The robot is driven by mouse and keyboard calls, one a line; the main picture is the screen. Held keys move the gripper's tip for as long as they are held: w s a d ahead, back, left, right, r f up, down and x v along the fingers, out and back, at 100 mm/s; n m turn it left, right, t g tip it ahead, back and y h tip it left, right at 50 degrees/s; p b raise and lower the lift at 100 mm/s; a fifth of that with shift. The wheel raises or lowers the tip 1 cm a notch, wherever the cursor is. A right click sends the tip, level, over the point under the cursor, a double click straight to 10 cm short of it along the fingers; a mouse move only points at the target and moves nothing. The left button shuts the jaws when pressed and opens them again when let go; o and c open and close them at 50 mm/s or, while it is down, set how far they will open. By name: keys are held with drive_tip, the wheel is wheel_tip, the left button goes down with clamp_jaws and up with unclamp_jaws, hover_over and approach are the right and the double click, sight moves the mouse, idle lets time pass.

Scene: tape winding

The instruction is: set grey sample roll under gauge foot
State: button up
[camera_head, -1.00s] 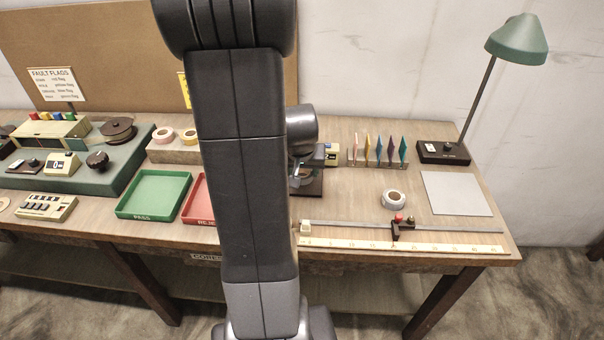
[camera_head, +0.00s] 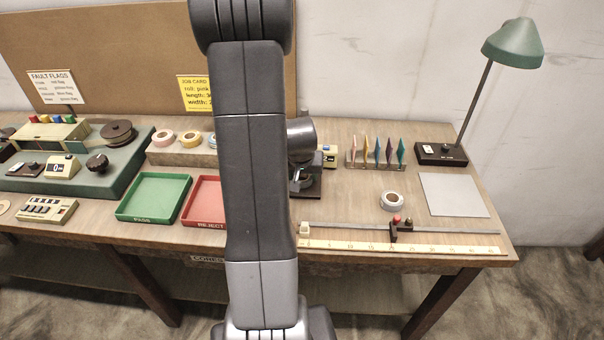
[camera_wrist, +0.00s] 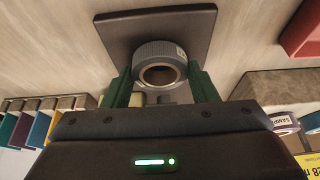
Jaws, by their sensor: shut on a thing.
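My gripper (camera_wrist: 163,88) is shut on the grey sample roll (camera_wrist: 145,50), with a green finger on each side of it. In the wrist view the roll overlaps the dark base plate (camera_wrist: 112,27) of the gauge; I cannot tell whether it touches the plate. The gauge's base also shows beside my arm in the head view (camera_head: 309,187). The foot cannot be made out, and my arm hides much of the gauge in the head view.
The red reject tray (camera_head: 203,203) and green pass tray (camera_head: 153,198) are left of the gauge. A rack of coloured flags (camera_head: 376,152) stands to its right. A ruler (camera_head: 430,248) runs along the front edge. A grey mat (camera_head: 452,195) lies at the right.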

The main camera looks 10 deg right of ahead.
drive_tip(key=shift+f, duration=0.2)
drive_tip(key=o, duration=0.9)
drive_tip(key=shift+o, duration=0.2)
drive_tip(key=shift+r, duration=0.15)
drive_tip(key=shift+r, duration=0.2)
drive_tip(key=v, duration=1.1)
drive_tip(key=shift+s+r+p, duration=0.25)
drive_tip(key=shift+r+p, duration=0.05)
drive_tip(key=shift+a, duration=0.1)
